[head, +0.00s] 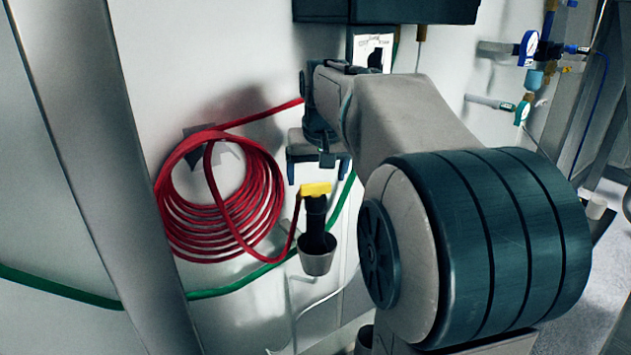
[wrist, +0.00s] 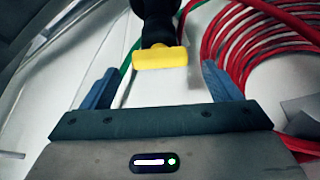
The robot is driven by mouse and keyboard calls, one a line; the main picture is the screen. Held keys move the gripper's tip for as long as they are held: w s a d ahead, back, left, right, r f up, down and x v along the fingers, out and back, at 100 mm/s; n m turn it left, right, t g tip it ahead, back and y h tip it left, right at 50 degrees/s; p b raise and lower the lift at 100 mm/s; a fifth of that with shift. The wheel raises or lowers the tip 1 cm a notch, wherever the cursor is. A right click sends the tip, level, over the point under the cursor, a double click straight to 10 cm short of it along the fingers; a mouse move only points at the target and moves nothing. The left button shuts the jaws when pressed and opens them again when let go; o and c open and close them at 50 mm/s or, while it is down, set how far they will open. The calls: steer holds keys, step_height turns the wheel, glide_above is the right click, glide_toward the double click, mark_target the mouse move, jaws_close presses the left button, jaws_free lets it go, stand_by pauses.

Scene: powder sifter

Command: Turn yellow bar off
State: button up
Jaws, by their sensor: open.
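The yellow bar (head: 316,189) sits on top of a black upright fitting (head: 314,222) with a grey cup-shaped lower end. In the wrist view the yellow bar (wrist: 160,57) lies crosswise between and beyond the two blue fingertips. My gripper (head: 319,171) is open just above the bar in the head view. In the wrist view my gripper (wrist: 160,80) has a finger on each side of the bar, with a gap on both sides. I see no contact with the bar.
A coiled red hose (head: 225,205) hangs on the white wall left of the bar. A green hose (head: 240,281) runs behind the fitting. A dark box (head: 385,10) is on the wall above.

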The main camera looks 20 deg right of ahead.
mark_target(316, 189)
steer(key=shift+x, duration=1.4)
steer(key=c, duration=1)
steer(key=shift+n, duration=0.3)
steer(key=shift+d+n+y, duration=0.1)
steer(key=shift+n+y, duration=0.45)
steer(key=shift+n, duration=0.7)
steer(key=shift+d+n+y, duration=0.1)
steer(key=shift+n+y, duration=0.45)
steer(key=shift+n, duration=0.7)
steer(key=o, duration=1)
